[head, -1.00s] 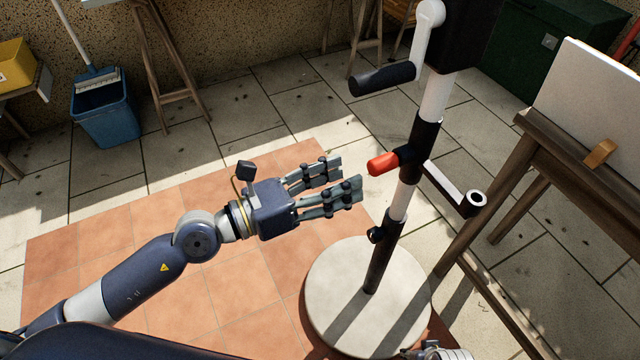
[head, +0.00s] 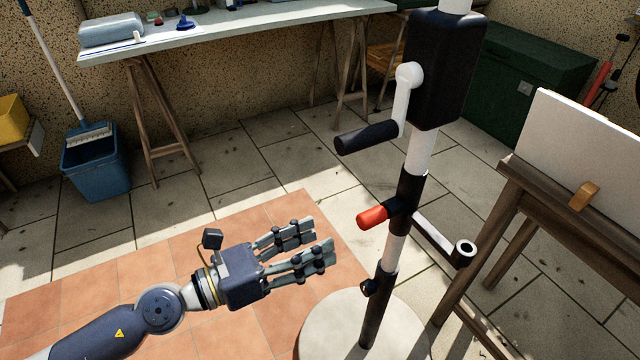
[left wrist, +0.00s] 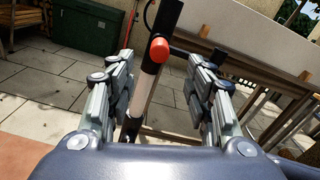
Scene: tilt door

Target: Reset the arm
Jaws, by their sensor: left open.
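My left gripper (head: 322,243) is open and empty in the head view. It points right, toward a black-and-white pole stand on a round pale base (head: 325,325). The red-tipped lever (head: 372,217) on the pole is a short distance right of and above my fingertips, not touching them. In the left wrist view, the red tip (left wrist: 159,49) shows between and beyond the two spread fingers of my left gripper (left wrist: 168,75). Above the lever, a black box (head: 440,70) on the pole bears a white crank with a black handle (head: 366,138). My right gripper is not visible.
A wooden easel with a white board (head: 590,150) stands right of the pole. A workbench (head: 240,30), a blue bucket (head: 95,170) and a green chest (head: 525,75) stand at the back. Open floor lies left of the pole.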

